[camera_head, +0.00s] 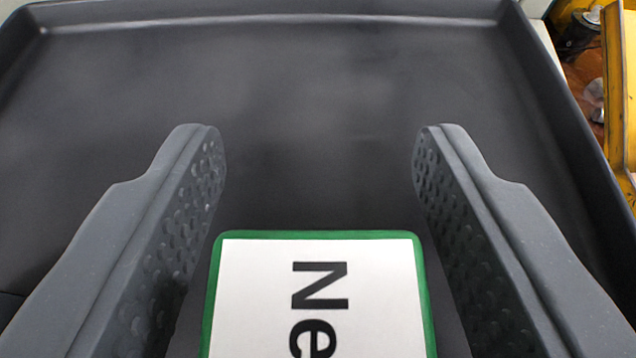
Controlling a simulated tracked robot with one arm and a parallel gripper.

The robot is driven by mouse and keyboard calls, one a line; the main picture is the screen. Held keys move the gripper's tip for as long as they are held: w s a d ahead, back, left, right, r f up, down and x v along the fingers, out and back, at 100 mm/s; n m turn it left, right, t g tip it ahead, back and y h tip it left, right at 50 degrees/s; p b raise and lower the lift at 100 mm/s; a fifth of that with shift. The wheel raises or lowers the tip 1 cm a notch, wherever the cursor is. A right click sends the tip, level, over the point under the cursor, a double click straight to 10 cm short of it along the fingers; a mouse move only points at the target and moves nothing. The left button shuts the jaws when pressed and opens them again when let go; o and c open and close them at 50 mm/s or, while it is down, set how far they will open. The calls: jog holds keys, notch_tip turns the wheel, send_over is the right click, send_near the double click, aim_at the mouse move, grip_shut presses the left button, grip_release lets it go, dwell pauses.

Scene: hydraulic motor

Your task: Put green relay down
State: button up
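The green relay (320,300) is at the bottom centre. It has a green rim and a white top label with large black letters, "Ne" in view, turned sideways. Its near part is cut off by the frame edge. My gripper (319,140) is open, with one dark grey finger to each side of the relay. The fingertips reach past the relay's far edge, and narrow dark gaps show between the relay and both fingers. The relay's underside is hidden, so I cannot tell whether it rests on the tray.
A large dark grey tray (320,75) with raised walls fills most of the view. Its floor beyond the fingertips is bare. Outside its right wall are a yellow frame (618,80) and a dark cylindrical object (580,32) on an orange-brown surface.

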jog(key=shift+r, duration=0.15)
jog(key=shift+s+r, duration=0.25)
jog(key=shift+s, duration=0.3)
jog(key=v, duration=0.9)
jog(key=shift+s+r+p, duration=0.15)
jog(key=shift+s+p, duration=0.15)
jog(key=shift+p, duration=0.05)
jog(key=shift+s+r, duration=0.1)
jog(key=shift+s, duration=0.5)
